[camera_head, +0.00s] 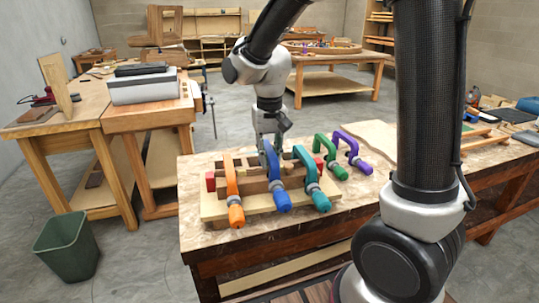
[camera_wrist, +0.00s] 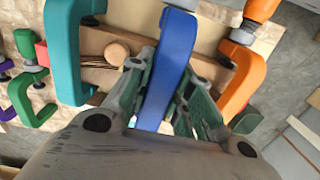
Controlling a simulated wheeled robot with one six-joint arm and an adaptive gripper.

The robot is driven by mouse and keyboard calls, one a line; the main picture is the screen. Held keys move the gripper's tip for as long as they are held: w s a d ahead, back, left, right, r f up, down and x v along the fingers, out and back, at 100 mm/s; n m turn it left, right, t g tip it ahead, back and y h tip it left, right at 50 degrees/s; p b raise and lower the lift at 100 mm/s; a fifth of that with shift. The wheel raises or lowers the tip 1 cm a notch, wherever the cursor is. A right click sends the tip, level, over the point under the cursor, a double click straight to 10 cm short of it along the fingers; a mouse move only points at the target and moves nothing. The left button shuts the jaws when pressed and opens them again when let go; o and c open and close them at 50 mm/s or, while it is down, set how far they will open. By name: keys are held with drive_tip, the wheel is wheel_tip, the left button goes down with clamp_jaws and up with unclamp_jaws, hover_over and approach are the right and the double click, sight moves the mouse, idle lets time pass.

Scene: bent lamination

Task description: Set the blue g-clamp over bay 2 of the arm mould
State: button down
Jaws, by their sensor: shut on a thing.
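The blue g-clamp (camera_head: 276,184) stands across the arm mould (camera_head: 214,208), between an orange clamp (camera_head: 232,188) on its left and a teal clamp (camera_head: 311,180) on its right. My gripper (camera_head: 267,150) is shut on the blue clamp's upper back from above. In the wrist view the blue clamp (camera_wrist: 172,55) runs between the two fingers (camera_wrist: 163,100), with the teal clamp (camera_wrist: 63,50) to the left and the orange clamp (camera_wrist: 246,75) to the right. I cannot tell whether the blue clamp rests on the mould, and the bay numbers do not show.
A green clamp (camera_head: 330,158) and a purple clamp (camera_head: 352,152) stand on the workbench (camera_head: 210,235) right of the mould. Orange and teal leave little side room around the blue clamp. A dark green bin (camera_head: 68,246) stands on the floor at left.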

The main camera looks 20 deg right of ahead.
drive_tip(key=shift+s+f, duration=0.1)
drive_tip(key=shift+f, duration=1.4)
drive_tip(key=shift+s+f, duration=0.1)
drive_tip(key=shift+f, duration=0.1)
drive_tip(key=shift+s+f, duration=0.15)
drive_tip(key=shift+f, duration=0.1)
drive_tip(key=c, duration=1.6)
unclamp_jaws()
drive_tip(key=o, duration=0.3)
drive_tip(key=shift+f, duration=0.1)
drive_tip(key=shift+o, duration=0.5)
drive_tip(key=shift+w, duration=0.3)
